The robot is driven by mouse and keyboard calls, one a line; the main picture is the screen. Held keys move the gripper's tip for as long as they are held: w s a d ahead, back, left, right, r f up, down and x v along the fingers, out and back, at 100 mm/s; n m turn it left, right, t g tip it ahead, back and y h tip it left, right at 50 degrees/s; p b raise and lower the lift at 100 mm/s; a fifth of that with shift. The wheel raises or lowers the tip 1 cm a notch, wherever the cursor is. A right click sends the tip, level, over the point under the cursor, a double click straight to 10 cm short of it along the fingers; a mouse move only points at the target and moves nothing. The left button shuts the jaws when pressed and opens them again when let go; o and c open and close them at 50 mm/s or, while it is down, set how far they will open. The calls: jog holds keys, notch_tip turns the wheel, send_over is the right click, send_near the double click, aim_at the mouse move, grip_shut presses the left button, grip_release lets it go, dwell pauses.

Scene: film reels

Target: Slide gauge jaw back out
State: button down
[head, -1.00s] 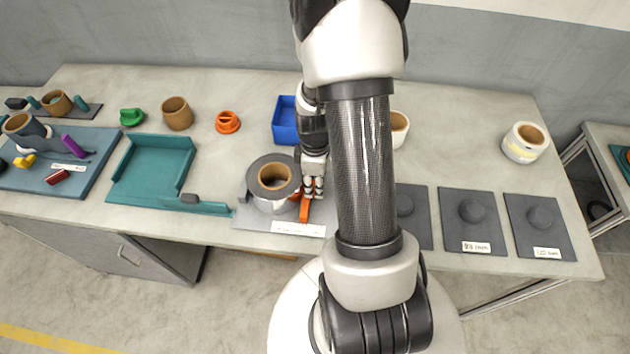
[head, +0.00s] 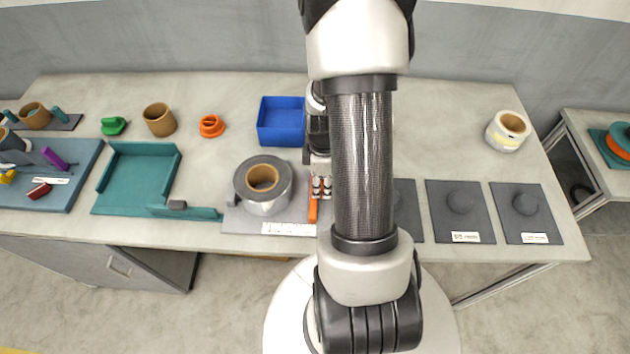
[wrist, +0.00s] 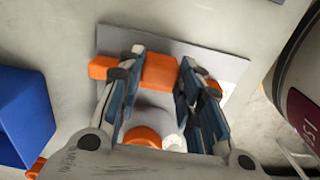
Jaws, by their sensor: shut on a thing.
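The orange gauge jaw (head: 313,211) is a bar on the grey gauge plate (head: 240,222), to the right of the grey reel (head: 264,185). A gap shows between reel and jaw. My gripper (head: 320,187) is shut on the jaw from above, partly hidden behind my arm. In the wrist view the orange bar (wrist: 160,70) lies between the two fingers of my gripper (wrist: 163,62), over the grey plate (wrist: 215,62). A round orange part (wrist: 142,137) shows below it, between the fingers.
A blue bin (head: 281,122) stands behind the gauge. A teal tray (head: 140,175) is to the left. Dark pads (head: 460,225) lie to the right, past my arm. A white reel (head: 507,131) stands at the back right. In the wrist view a dark rounded thing (wrist: 290,85) fills the right edge.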

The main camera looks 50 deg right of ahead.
jog(key=shift+s+d, duration=0.1)
jog(key=c, duration=1.5)
grip_release()
jog(key=shift+c, duration=0.2)
jog(key=o, duration=0.3)
jog(key=shift+s+d, duration=0.1)
jog(key=shift+o, duration=0.6)
notch_tip(320, 180, up, 12)
